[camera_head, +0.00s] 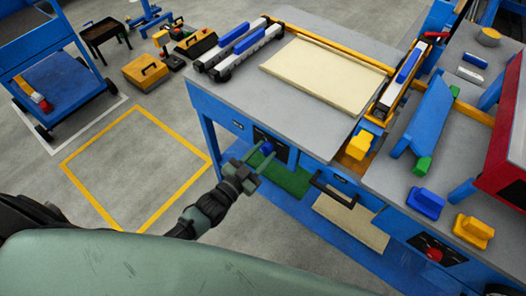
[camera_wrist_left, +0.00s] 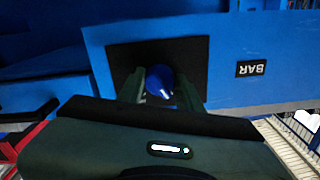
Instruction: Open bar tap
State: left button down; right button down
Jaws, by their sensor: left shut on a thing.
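The bar tap is a blue knob (camera_wrist_left: 160,82) on a black panel (camera_wrist_left: 190,52) in the blue front of the bench, with a small BAR label (camera_wrist_left: 251,68) beside it. In the head view the knob (camera_head: 267,147) shows small under the bench top. My left gripper (camera_wrist_left: 162,95) is shut on the knob, with one dark green finger on either side of it. In the head view the left gripper (camera_head: 262,157) reaches the bench front from the lower left. The lower part of the knob is hidden behind the gripper body. My right gripper is not in view.
The grey bench top (camera_head: 235,90) holds a cream panel (camera_head: 325,75) and clamp rails. A black drawer handle (camera_head: 335,192) sticks out right of the gripper. A green tray (camera_head: 285,180) lies below. Floor with a yellow-marked square (camera_head: 105,140) is clear at left.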

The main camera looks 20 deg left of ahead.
pick_arm(q)
jog(key=shift+m+b, duration=0.9)
jog(key=shift+m, duration=6.5)
jog(key=c, duration=0.9)
grip_release()
jog(key=shift+c, duration=0.2)
jog(key=shift+a, duration=0.1)
jog(key=b+v, duration=0.1)
jog(key=v, duration=0.6)
jog(key=shift+s, duration=0.4)
